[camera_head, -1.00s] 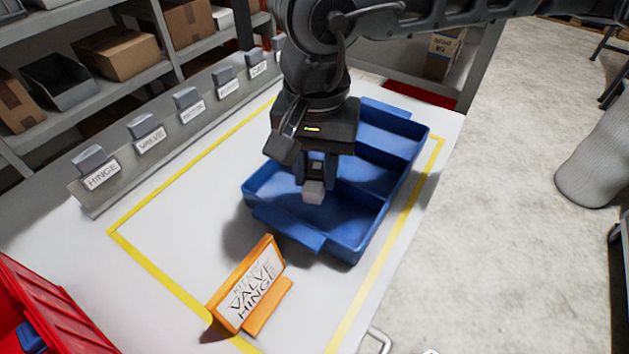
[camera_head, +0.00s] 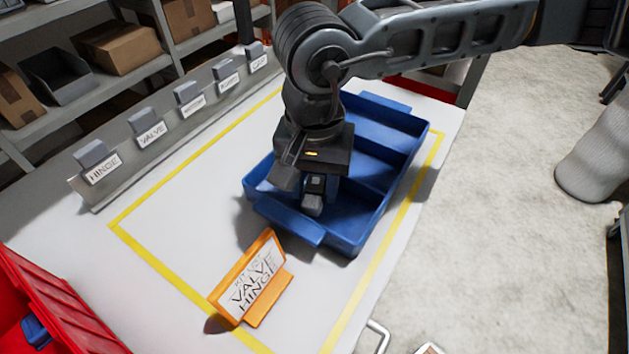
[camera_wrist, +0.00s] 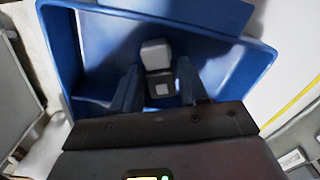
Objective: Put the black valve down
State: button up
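The black valve (camera_wrist: 160,86) shows in the wrist view as a dark block with a pale grey end, between my gripper's fingers. In the head view the valve's pale end (camera_head: 312,204) points toward the camera, low over the near compartment of the blue tray (camera_head: 345,243). Whether the valve touches the tray floor I cannot tell. The tray also shows in the wrist view (camera_wrist: 58,40). My arm hides part of the tray.
An orange card stand (camera_head: 250,280) reading valve and hinge stands in front of the tray. A row of labelled dispensers (camera_head: 150,135) runs along the left. A red bin (camera_head: 50,310) is at lower left. A yellow line (camera_head: 160,275) frames the clear white table around the tray.

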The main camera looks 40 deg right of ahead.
aim_at(315, 187)
jog(key=shift+o, duration=1.2)
jog(key=shift+r, duration=0.1)
jog(key=shift+r+p, duration=0.25)
jog(key=shift+p, duration=0.1)
notch_tip(315, 187, up, 12)
jog(key=b, duration=0.1)
jog(key=shift+f, duration=0.15)
